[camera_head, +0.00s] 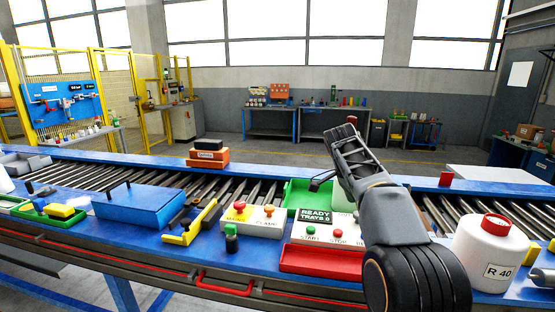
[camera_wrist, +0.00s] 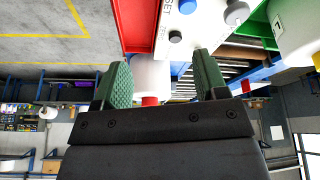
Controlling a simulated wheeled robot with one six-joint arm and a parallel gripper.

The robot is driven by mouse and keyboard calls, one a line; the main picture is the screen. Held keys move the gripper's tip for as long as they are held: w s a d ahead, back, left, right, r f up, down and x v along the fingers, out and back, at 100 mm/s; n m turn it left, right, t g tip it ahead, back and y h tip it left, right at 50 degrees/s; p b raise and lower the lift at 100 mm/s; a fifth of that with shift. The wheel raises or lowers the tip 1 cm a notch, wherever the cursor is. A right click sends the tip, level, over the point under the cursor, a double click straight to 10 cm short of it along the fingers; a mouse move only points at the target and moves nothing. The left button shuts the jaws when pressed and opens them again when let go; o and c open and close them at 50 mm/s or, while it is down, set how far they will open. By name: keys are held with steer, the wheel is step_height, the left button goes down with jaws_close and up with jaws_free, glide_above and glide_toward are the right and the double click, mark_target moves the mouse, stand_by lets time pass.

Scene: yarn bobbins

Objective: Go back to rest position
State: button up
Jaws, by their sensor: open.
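My arm rises from the lower right of the head view over the blue conveyor bench, with my gripper (camera_head: 336,155) raised above the bench. In the wrist view my gripper (camera_wrist: 161,59) is open, its two green-padded fingers well apart. A white container with a red part (camera_wrist: 150,101) shows between the fingers in the picture, beyond them. I see nothing held. The white bottle with a red cap labelled R 40 (camera_head: 490,252) stands upright on the bench, right of my arm and apart from it.
A control box (camera_head: 318,232) with a "READY TRAYS" display and a red tray (camera_head: 322,261) lie left of my arm. A green tray (camera_head: 297,195) is partly hidden behind my gripper. A blue box (camera_head: 140,207) and a yellow-handled tool (camera_head: 190,228) sit farther left. Rollers run behind.

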steer(key=s+a+f+n+t+y, duration=0.1)
steer(key=s+f+n, duration=0.1)
steer(key=f+n, duration=0.3)
steer(key=s+a+f+n+y, duration=0.1)
steer(key=s+a+f+n, duration=0.1)
steer(key=s+f+n, duration=0.3)
steer(key=s+a+f+n+t+y, duration=0.1)
steer(key=s+f+n, duration=0.1)
steer(key=s, duration=0.7)
steer(key=s+a+f+n+t+y, duration=0.1)
steer(key=s+n, duration=0.3)
steer(key=s, duration=0.4)
steer(key=shift+s+f+n+t, duration=0.35)
steer(key=shift+f+t, duration=0.15)
steer(key=shift+f, duration=0.4)
steer(key=shift+c, duration=0.3)
